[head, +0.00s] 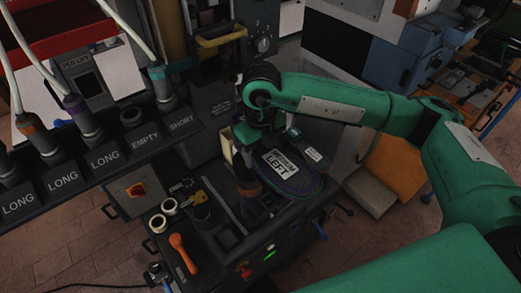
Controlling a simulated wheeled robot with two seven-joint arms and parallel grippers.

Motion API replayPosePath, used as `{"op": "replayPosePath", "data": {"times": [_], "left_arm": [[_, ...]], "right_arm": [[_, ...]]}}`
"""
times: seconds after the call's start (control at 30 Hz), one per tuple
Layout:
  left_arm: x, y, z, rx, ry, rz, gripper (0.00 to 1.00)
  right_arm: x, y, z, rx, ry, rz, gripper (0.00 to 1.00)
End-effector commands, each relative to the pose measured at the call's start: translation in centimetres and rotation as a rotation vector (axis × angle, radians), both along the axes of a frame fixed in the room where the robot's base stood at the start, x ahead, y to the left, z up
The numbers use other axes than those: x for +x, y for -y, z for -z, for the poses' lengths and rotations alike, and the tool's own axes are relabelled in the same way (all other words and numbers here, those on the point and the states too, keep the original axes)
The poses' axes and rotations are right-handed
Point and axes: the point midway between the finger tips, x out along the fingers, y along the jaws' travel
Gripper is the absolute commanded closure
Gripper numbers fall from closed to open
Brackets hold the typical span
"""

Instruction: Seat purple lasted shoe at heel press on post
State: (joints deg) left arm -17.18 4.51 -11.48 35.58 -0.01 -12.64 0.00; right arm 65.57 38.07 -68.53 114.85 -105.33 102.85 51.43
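The purple lasted shoe (300,188) lies sole up over the heel press (270,240), with a white label reading LEFT on it and its purple edge showing around the rim. A dark post with a brown-orange band (247,186) stands beside the shoe's left end. My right arm comes in from the right, and its gripper (250,140) is at the shoe's heel end. The wrist hides the fingers, so I cannot tell whether they are shut on the shoe. Whether the shoe touches the post is also hidden. My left gripper is out of view.
A dark rack (90,150) with slots marked LONG, EMPTY and SHORT stands at the left, with hoses rising from it. An orange-handled tool (183,252) and white rolls (158,222) lie on the press's left side. A grey control box (262,40) stands behind.

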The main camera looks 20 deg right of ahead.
Motion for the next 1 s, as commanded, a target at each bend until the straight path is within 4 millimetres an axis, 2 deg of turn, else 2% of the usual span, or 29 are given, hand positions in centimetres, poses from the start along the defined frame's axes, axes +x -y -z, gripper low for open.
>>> {"op": "replayPosePath", "data": {"times": [1.0], "left_arm": [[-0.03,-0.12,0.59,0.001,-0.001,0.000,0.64]], "right_arm": [[0.05,-0.02,0.36,0.001,0.003,0.000,0.77]]}}
